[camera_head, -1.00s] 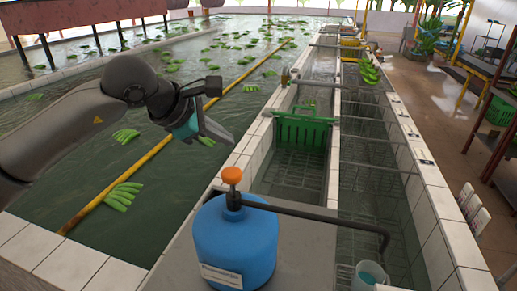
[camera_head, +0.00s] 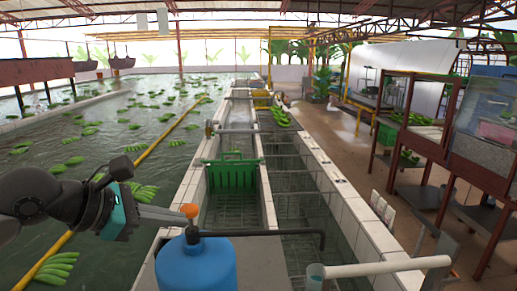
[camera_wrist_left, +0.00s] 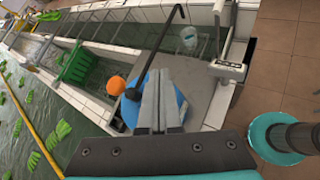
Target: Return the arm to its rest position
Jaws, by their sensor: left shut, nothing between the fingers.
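My left arm comes in from the left in the head view. Its grey and teal left gripper (camera_head: 170,216) points right, over the near end of the water channels. The two grey fingers are together with nothing between them. In the wrist view the left gripper (camera_wrist_left: 160,78) shows the same shut fingers, overlapping the blue tank in the picture. I cannot tell the gap between the fingers and the tank. My right gripper does not show.
Green banana bunches (camera_head: 55,268) float in the left pool beside a yellow pole (camera_head: 150,150).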

